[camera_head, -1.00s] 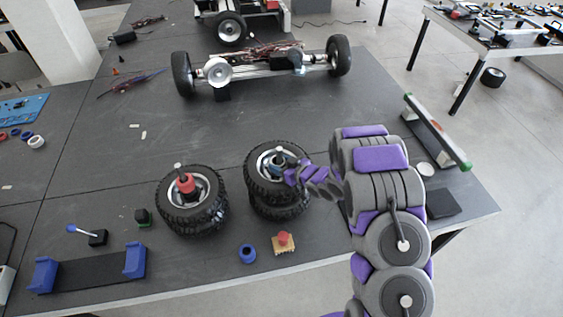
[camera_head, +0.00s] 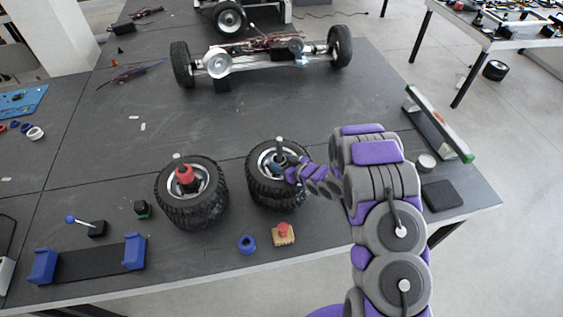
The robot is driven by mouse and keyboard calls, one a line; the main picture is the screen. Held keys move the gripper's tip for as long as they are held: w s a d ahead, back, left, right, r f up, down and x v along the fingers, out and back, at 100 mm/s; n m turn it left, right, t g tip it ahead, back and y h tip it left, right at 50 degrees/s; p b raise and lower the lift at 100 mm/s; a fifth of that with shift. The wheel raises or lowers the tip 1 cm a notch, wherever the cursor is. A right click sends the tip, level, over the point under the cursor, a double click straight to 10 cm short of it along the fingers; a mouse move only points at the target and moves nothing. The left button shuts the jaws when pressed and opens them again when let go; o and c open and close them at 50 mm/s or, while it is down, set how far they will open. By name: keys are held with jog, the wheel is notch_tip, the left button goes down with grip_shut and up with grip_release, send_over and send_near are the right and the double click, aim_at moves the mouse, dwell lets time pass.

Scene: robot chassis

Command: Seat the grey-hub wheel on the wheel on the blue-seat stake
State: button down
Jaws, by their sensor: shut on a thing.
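The grey-hub wheel (camera_head: 256,183), a black knobbly tyre with a pale hub, is around the blue-seat stake. The metal tip of that stake (camera_head: 279,146) stands up through the hub. Tyre tread shows beneath its front, but I cannot clearly separate the lower wheel or see whether the two touch. My gripper (camera_head: 289,172) reaches in from the right and is shut on the grey-hub wheel near the hub. The fingers and arm hide part of the hub, the blue seat and the tyre's right side.
Another wheel stack (camera_head: 190,208) stands left on a red-seat stake (camera_head: 184,174). In front lie a blue ring (camera_head: 247,244) and a red-topped block (camera_head: 283,235). A blue-ended cradle (camera_head: 92,265) is front left. A wheeled chassis (camera_head: 262,62) stands behind.

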jog(key=shift+f, duration=0.6)
dwell(0.9)
jog(key=shift+c, duration=1.4)
grip_release()
jog(key=shift+s, duration=0.1)
jog(key=v, duration=1.7)
jog(key=shift+d, duration=0.3)
